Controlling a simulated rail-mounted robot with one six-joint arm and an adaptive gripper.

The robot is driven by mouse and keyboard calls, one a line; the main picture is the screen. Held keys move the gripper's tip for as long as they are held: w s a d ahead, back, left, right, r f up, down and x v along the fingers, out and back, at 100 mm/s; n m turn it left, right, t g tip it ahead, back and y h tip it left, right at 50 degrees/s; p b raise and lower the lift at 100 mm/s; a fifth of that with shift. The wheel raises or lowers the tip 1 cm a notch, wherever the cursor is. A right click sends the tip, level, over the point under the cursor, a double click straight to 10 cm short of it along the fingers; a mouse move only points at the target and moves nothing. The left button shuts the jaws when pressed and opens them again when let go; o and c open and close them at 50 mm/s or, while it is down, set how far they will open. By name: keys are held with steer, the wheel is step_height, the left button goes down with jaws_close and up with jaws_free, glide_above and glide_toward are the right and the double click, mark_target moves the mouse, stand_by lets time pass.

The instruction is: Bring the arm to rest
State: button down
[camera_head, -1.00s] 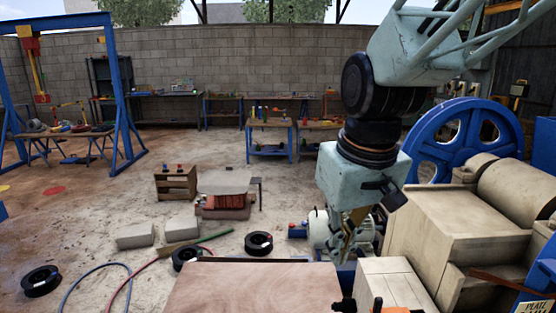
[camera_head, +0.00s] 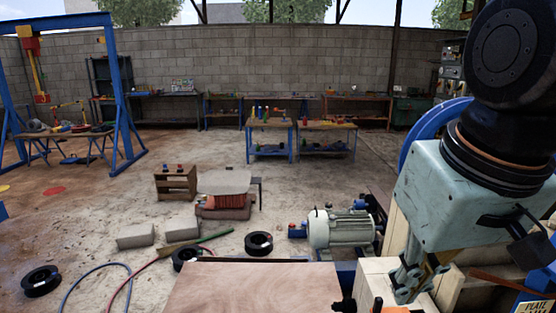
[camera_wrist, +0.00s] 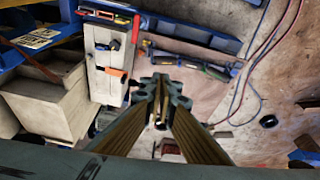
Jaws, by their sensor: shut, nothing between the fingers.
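My gripper (camera_head: 408,284) hangs from the pale blue wrist at the lower right of the head view. It is above the cream-coloured machine parts, in front of the blue flywheel (camera_head: 424,130). In the wrist view my gripper (camera_wrist: 161,101) has its fingers together, with nothing held between them. The wrist housing covers much of the crusher in the head view.
A pale green motor (camera_head: 340,229) stands left of the wrist. A wooden board (camera_head: 252,288) fills the front centre. In the wrist view a bench with tools (camera_wrist: 108,62) lies below at upper left. Hoses and black rings lie on the floor at left.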

steer(key=s+d+m, duration=0.1)
steer(key=s+d, duration=0.1)
steer(key=s, duration=0.6)
steer(key=shift+t, duration=0.3)
